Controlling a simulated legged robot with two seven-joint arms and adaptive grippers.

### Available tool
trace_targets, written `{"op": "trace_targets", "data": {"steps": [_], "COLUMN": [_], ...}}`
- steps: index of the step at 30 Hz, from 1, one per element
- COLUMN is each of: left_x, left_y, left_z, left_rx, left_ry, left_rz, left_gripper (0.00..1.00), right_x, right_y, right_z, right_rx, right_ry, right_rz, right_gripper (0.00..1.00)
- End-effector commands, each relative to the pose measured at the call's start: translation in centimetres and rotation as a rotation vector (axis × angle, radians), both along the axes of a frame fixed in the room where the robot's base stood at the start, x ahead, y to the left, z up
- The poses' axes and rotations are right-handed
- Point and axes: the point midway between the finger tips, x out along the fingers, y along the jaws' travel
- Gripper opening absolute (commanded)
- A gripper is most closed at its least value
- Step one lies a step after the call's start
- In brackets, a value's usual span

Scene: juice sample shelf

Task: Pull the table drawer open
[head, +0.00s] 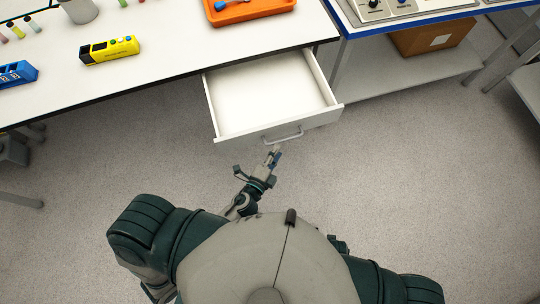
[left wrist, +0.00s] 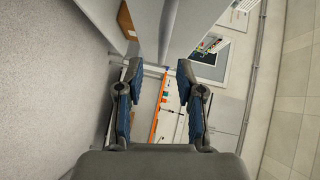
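The table drawer (head: 270,85) is white, empty inside, and stands pulled well out from under the white table (head: 170,45). Its front panel carries a thin metal handle (head: 283,135). My left gripper (head: 274,153) is just in front of the handle, on the near side of the drawer front. In the left wrist view the two blue-padded fingers (left wrist: 159,75) are spread apart with nothing clearly held between them. I cannot tell whether a fingertip touches the handle. My right gripper does not show.
A yellow device (head: 110,50), a blue device (head: 17,74) and an orange tray (head: 248,10) sit on the table. A cardboard box (head: 432,38) lies on the shelf of the blue-edged bench at right. The grey floor (head: 420,170) around the drawer is clear.

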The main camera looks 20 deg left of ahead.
Motion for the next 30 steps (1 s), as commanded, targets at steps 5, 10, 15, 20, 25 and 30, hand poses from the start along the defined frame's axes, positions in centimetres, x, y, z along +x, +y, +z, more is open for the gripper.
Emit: {"op": "trace_targets", "data": {"steps": [5, 10, 15, 20, 25, 30], "left_x": [-3.3, -4.8, -5.1, -5.0, -5.0, -5.0], "left_y": [0.7, 1.0, 1.1, 1.0, 1.0, 1.1], "left_z": [0.4, 0.6, 0.6, 0.6, 0.6, 0.5], "left_rx": [-0.003, 0.0, 0.0, 0.0, 0.0, -0.002], "left_ry": [0.003, 0.002, 0.001, 0.001, 0.002, 0.005], "left_rz": [0.004, 0.002, 0.001, 0.0, 0.0, 0.002], "left_gripper": [0.37, 0.37, 0.37, 0.37, 0.37, 0.37], "right_x": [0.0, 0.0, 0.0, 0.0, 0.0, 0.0], "right_y": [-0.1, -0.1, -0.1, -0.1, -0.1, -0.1], "right_z": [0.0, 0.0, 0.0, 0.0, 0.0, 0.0], "right_rx": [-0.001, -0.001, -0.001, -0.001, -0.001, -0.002], "right_ry": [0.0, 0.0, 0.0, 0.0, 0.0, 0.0], "right_rz": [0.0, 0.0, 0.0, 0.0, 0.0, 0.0], "right_gripper": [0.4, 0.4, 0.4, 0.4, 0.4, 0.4]}}
